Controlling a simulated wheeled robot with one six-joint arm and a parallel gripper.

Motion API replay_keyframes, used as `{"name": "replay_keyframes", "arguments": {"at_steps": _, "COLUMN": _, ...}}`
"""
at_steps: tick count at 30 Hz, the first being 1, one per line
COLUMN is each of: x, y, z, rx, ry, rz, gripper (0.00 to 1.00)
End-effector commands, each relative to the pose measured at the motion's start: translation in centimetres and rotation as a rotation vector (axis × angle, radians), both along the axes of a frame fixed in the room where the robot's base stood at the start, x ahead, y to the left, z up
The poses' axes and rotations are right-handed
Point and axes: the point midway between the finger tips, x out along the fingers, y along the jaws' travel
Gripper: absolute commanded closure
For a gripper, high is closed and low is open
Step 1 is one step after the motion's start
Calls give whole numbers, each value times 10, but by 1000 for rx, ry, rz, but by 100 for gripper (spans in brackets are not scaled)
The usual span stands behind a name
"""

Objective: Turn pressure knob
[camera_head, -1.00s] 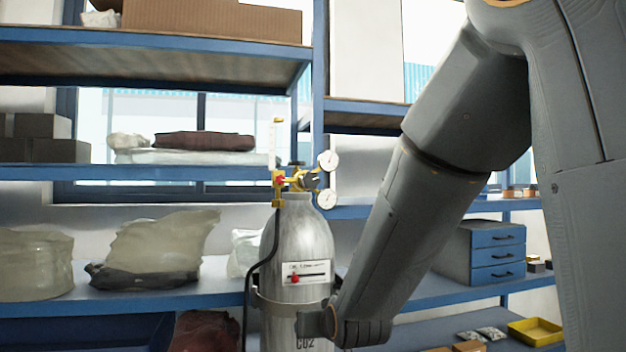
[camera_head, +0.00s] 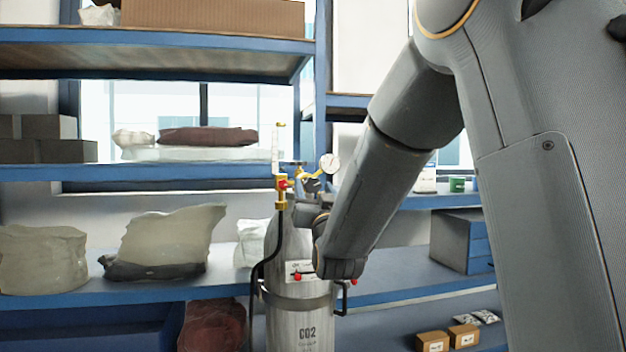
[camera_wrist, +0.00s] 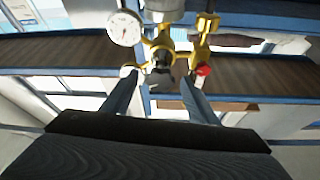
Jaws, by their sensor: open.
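A grey CO2 cylinder (camera_head: 300,325) stands upright in front of the shelves, with a brass regulator and round white gauge (camera_head: 329,164) on top. The dark pressure knob (camera_head: 313,185) is on the regulator's front and also shows in the wrist view (camera_wrist: 163,80). In the wrist view my gripper (camera_wrist: 159,78) is open, one finger on each side of the knob's outline. I cannot tell whether the fingers touch it or how deep they reach. A red knob (camera_wrist: 204,69) is near the right finger.
A black hose (camera_head: 257,270) hangs down the cylinder's left side. Blue shelves (camera_head: 160,172) with bags and boxes stand behind. The white gauge (camera_wrist: 124,28) is close to the left finger. Small cardboard boxes (camera_head: 432,341) sit low on the right.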

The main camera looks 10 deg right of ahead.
Motion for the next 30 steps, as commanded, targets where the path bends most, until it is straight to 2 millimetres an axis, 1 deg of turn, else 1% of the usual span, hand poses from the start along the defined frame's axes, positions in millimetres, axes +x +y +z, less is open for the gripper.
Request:
{"name": "replay_keyframes", "arguments": {"at_steps": 3, "x": 12, "y": -1, "z": 6, "rx": 0, "ry": 0, "rz": -1, "gripper": 46}}
{"name": "replay_keyframes", "arguments": {"at_steps": 6, "x": 17, "y": -1, "z": 8, "rx": 0, "ry": 0, "rz": 0, "gripper": 46}}
{"name": "replay_keyframes", "arguments": {"at_steps": 15, "x": 20, "y": -1, "z": 8, "rx": 0, "ry": 0, "rz": 0, "gripper": 46}}
{"name": "replay_keyframes", "arguments": {"at_steps": 17, "x": 20, "y": -1, "z": 8, "rx": 0, "ry": 0, "rz": 0, "gripper": 55}}
{"name": "replay_keyframes", "arguments": {"at_steps": 21, "x": 20, "y": -1, "z": 8, "rx": 0, "ry": 0, "rz": 0, "gripper": 78}}
{"name": "replay_keyframes", "arguments": {"at_steps": 23, "x": 20, "y": -1, "z": 8, "rx": 0, "ry": 0, "rz": 0, "gripper": 87}}
{"name": "replay_keyframes", "arguments": {"at_steps": 26, "x": 20, "y": -1, "z": 8, "rx": 4, "ry": 0, "rz": -1, "gripper": 87}}
{"name": "replay_keyframes", "arguments": {"at_steps": 30, "x": 20, "y": -1, "z": 6, "rx": 50, "ry": -1, "rz": 0, "gripper": 87}}
